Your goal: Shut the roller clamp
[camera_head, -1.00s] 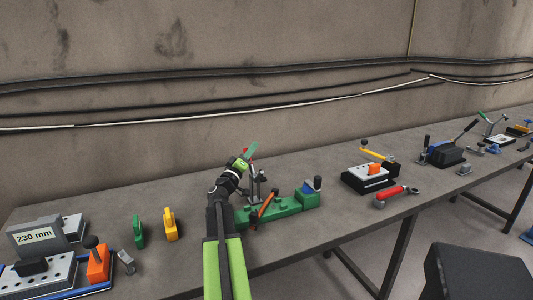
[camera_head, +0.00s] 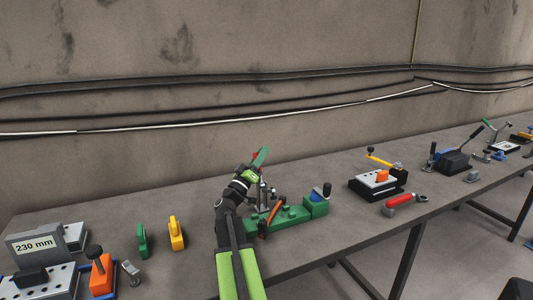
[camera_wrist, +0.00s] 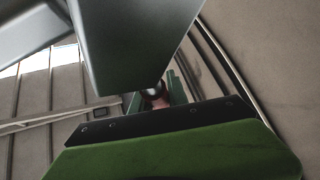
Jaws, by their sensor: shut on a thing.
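The green tube expander (camera_head: 290,220) sits on the bench, with an orange lever (camera_head: 271,216) and a blue knob with a dark top at its right end. A metal clamp (camera_head: 262,193) stands upright at its back left, apparently the roller clamp. A red grip (camera_head: 255,154) shows at its top, beside the green fingers of my gripper (camera_head: 261,160). In the wrist view my gripper (camera_wrist: 158,97) is shut on a reddish handle with a pale round end (camera_wrist: 154,92). The jaws hide most of the handle, and my arm hides part of the clamp's foot.
Green (camera_head: 142,240) and yellow (camera_head: 176,233) pieces stand to the left, by the 230 mm block (camera_head: 36,245). A white-topped fixture (camera_head: 377,182) and a red-handled tool (camera_head: 402,203) lie to the right. The wall rises behind the bench (camera_head: 335,238).

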